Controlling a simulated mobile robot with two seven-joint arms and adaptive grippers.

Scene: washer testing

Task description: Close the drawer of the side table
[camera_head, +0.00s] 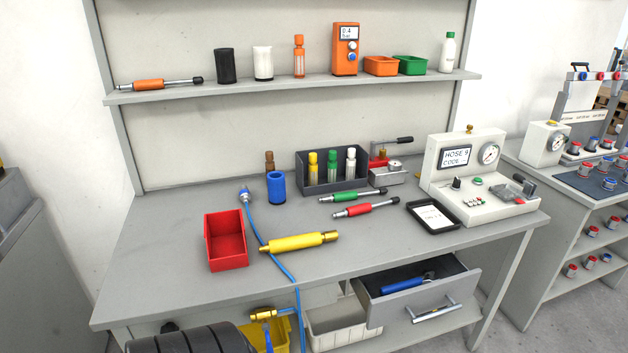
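The grey drawer (424,304) under the right part of the workbench (370,248) is pulled out toward me. Its front carries a metal bar handle (436,311). A blue-handled tool (403,284) lies inside the dark interior. The back of the drawer is hidden under the worktop. Neither my left nor my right gripper is in view.
A blue hose (271,246) hangs over the front edge. A white bin (343,325) stands below, left of the drawer. Space directly before the drawer front looks clear.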

